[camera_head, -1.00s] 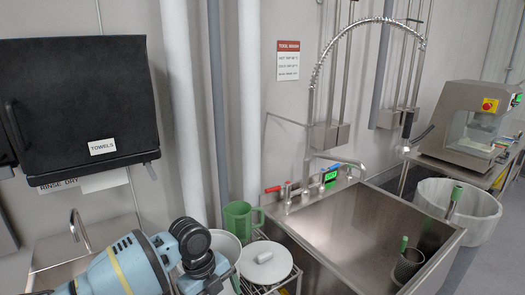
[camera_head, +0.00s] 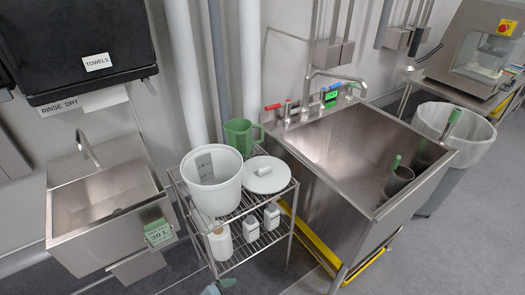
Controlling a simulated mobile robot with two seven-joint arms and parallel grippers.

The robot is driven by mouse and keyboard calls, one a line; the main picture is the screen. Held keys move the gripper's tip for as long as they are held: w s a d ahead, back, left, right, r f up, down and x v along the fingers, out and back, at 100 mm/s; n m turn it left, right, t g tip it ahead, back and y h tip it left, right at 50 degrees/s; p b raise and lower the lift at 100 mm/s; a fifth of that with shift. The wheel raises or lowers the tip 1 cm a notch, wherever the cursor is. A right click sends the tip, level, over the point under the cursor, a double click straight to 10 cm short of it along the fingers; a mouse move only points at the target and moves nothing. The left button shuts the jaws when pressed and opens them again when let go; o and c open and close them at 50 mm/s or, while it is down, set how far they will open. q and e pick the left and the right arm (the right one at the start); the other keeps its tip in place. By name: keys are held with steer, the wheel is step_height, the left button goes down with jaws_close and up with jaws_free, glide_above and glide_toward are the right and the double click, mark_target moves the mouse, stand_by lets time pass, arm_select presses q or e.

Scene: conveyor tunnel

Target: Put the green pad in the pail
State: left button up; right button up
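The pail (camera_head: 205,196) is a white bucket on the top shelf of a wire rack, and its mouth is open. A green, pad-like item (camera_head: 157,232) with a pale label is at the front right corner of the small sink. I cannot tell whether it is the green pad or a sign. A small blue and green shape (camera_head: 221,287) is cut by the bottom edge of the head view, and I cannot tell what it is. Neither of my grippers can be made out.
A green jug (camera_head: 240,136) and a white lid (camera_head: 268,175) with a small white piece sit beside the pail. White bottles (camera_head: 250,228) stand on the lower shelf. A small sink (camera_head: 105,205) is left, a large steel sink (camera_head: 340,160) right. Grey floor shows in front.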

arm_select(q)
steer(key=s+a+f+n+t+y, duration=0.1)
steer(key=s+a+n+y, duration=0.1)
steer(key=s+a+n, duration=0.2)
steer(key=s+a+f+n+t+y, duration=0.1)
steer(key=s+a+n, duration=0.4)
steer(key=s+a, duration=0.5)
steer(key=s+t+y, duration=0.1)
steer(key=s+y, duration=0.1)
steer(key=shift+s+a+f, duration=0.3)
steer(key=shift+s, duration=0.1)
